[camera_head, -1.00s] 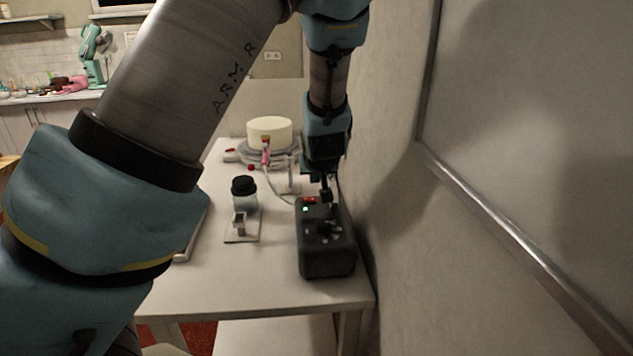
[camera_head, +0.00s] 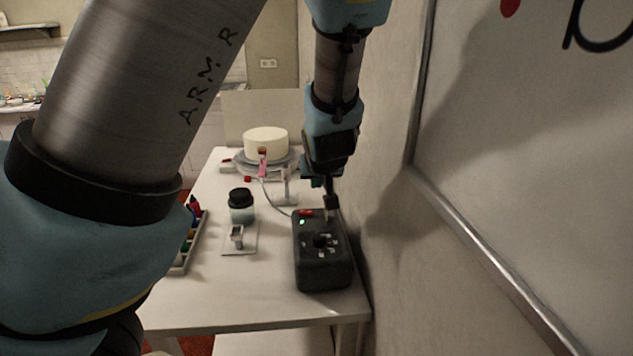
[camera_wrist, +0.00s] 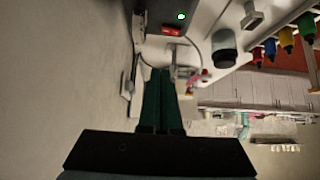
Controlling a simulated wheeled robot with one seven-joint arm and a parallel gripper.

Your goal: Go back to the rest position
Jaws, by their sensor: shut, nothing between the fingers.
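My gripper (camera_head: 330,213) is at the back end of a dark control box (camera_head: 322,262), close to its red switch (camera_head: 306,213). A small green light glows on the box. In the wrist view my gripper (camera_wrist: 163,72) is shut and empty, with the fingers together. The red switch (camera_wrist: 172,31) and the green light show just beyond the fingertips there. I cannot tell from these views whether the fingertips touch the box.
A white cake (camera_head: 266,141) sits on a turntable behind the box. A dark-lidded jar (camera_head: 241,206), a small stand (camera_head: 238,240) and a tray of coloured bottles (camera_head: 190,240) are to the left. A wall and whiteboard (camera_head: 530,170) are close on the right.

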